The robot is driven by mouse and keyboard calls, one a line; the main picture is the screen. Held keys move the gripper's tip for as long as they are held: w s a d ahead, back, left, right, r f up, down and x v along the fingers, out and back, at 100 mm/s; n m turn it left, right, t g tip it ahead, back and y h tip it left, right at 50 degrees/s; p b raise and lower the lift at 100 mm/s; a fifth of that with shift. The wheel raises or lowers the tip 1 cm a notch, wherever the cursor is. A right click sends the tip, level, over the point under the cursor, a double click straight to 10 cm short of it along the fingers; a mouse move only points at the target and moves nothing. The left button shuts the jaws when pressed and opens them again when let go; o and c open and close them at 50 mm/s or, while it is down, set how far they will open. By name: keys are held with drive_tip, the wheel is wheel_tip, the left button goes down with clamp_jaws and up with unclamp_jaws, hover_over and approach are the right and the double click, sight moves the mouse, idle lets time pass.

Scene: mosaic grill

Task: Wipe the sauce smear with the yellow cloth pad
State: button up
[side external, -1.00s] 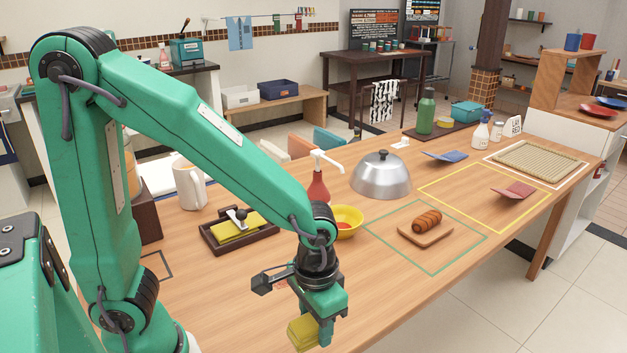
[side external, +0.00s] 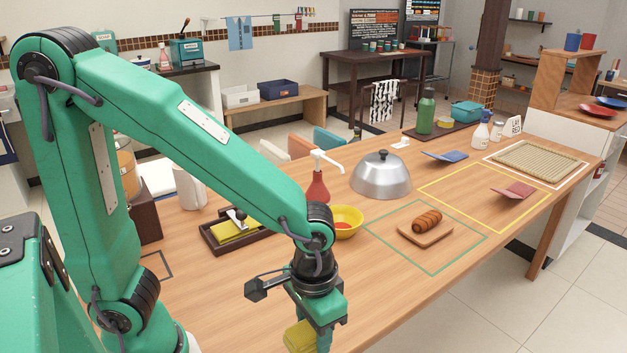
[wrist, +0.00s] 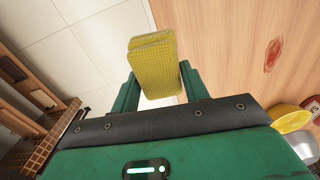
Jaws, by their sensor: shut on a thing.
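My gripper (wrist: 160,88) is shut on the yellow cloth pad (wrist: 154,62), which sticks out beyond the fingers in the wrist view. In the side view my gripper (side external: 312,330) hangs at the table's near edge, with the pad (side external: 298,337) at the bottom of the picture. The sauce smear (wrist: 272,55) is a red-brown oval streak on the bare wood, right of the pad and apart from it in the wrist view. I cannot make out the smear in the side view. Pale floor tiles show behind the pad in the wrist view.
A yellow bowl (side external: 345,222) and a red pump bottle (side external: 318,187) stand behind my gripper. A dark tray (side external: 236,233) holds another yellow cloth. A metal dome (side external: 381,177) and a board with a roll (side external: 425,236) are to the right. The table front is mostly clear.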

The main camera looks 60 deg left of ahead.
drive_tip(key=shift+c, duration=0.4)
drive_tip(key=shift+w, duration=0.15)
drive_tip(key=shift+w+a+n, duration=0.3)
drive_tip(key=shift+w+a, duration=0.05)
drive_tip(key=shift+w, duration=0.1)
drive_tip(key=w+a+f+n, duration=0.1)
drive_tip(key=w+a+n, duration=0.1)
drive_tip(key=w+a, duration=0.2)
drive_tip(key=w+a+f+n, duration=0.1)
drive_tip(key=w+a+n, duration=0.2)
drive_tip(key=a, duration=0.8)
drive_tip(key=w+a+f+n, duration=0.1)
drive_tip(key=w+a+n, duration=0.2)
drive_tip(key=w+a, duration=0.4)
drive_tip(key=shift+a, duration=0.7)
drive_tip(key=shift+f, duration=0.1)
